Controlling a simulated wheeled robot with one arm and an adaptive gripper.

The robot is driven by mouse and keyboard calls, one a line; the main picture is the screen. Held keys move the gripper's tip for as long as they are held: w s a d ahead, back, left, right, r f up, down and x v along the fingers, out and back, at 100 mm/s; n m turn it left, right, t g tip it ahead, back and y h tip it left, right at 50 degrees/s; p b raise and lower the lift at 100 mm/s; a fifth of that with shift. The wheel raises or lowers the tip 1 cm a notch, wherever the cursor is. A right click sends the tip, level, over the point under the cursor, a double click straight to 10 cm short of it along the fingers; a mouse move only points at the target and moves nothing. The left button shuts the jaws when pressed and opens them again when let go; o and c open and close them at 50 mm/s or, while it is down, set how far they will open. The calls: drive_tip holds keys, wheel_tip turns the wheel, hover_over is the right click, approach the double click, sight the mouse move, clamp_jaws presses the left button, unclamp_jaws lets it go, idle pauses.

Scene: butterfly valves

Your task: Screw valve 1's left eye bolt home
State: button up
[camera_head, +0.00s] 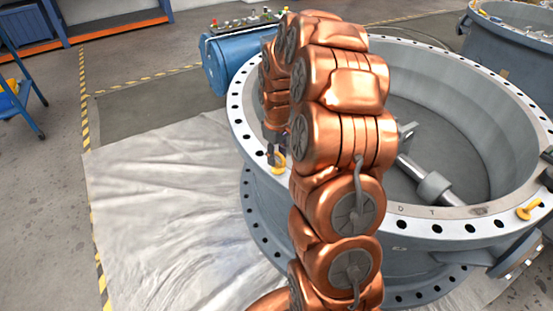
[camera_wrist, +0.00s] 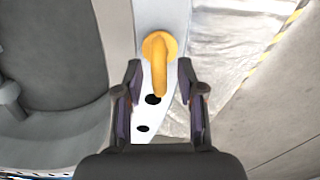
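Valve 1 (camera_head: 262,112) is a large grey ring body with a bolt-holed top flange, standing in front of me. Its left eye bolt (camera_head: 279,163) is yellow and sits on the left part of the flange, partly behind my arm. In the wrist view the eye bolt (camera_wrist: 159,60) stands on the pale flange (camera_wrist: 160,15), its ring seen nearly edge-on. My gripper (camera_wrist: 161,92) is open, with one finger on each side of the ring's near end and gaps visible on both sides. In the head view my gripper (camera_head: 272,154) is small and close to the eye bolt. Thread engagement is hidden.
Another yellow eye bolt (camera_head: 529,209) is on the flange's right side. A blue cylinder (camera_head: 228,62) with small parts on top stands behind the valve. A second grey valve (camera_head: 505,45) is at back right. A pale sheet (camera_head: 160,215) covers clear floor at left.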

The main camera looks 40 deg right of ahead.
drive_tip(key=shift+f, duration=1)
clamp_jaws()
